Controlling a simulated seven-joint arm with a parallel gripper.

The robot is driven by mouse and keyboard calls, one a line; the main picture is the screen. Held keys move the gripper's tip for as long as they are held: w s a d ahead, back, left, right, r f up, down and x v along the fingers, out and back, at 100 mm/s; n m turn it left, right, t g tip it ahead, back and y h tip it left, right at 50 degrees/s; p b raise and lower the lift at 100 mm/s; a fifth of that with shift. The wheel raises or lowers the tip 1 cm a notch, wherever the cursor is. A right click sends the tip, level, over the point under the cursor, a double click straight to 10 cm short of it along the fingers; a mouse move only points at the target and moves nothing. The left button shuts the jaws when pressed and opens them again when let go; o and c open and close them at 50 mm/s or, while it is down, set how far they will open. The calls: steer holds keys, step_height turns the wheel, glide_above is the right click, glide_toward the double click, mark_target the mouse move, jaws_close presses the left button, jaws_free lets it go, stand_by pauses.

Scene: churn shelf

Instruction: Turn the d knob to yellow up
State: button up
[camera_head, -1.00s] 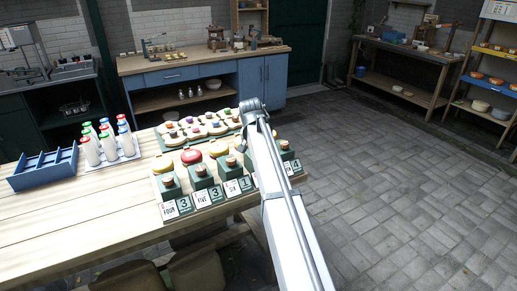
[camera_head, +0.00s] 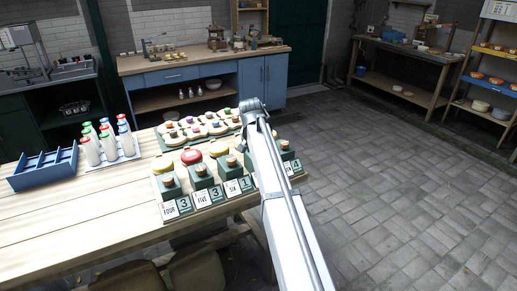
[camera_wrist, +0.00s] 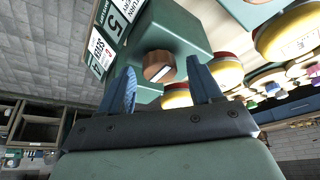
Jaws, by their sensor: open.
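A row of green blocks, each with a round wooden knob on top and a number card in front, stands along the table's right edge. In the wrist view, one wooden knob (camera_wrist: 158,66) with a white mark sits on a green block (camera_wrist: 172,30); its card (camera_wrist: 113,22) shows a 5. My gripper (camera_wrist: 161,67) is open, its two blue fingers apart on either side of this knob in the picture. I cannot tell whether they reach around it. No letter d is legible. In the head view my arm covers the gripper and part of the row.
Yellow and red round pieces (camera_head: 191,157) lie behind the blocks, with a board of coloured knobs (camera_head: 195,130) farther back. White bottles (camera_head: 108,147) and a blue tray (camera_head: 43,169) stand left. The table's (camera_head: 75,225) front left is clear.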

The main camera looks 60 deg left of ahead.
steer(key=v, duration=1.3)
steer(key=shift+d+r, duration=0.2)
steer(key=shift+r, duration=0.05)
steer(key=shift+s, duration=0.15)
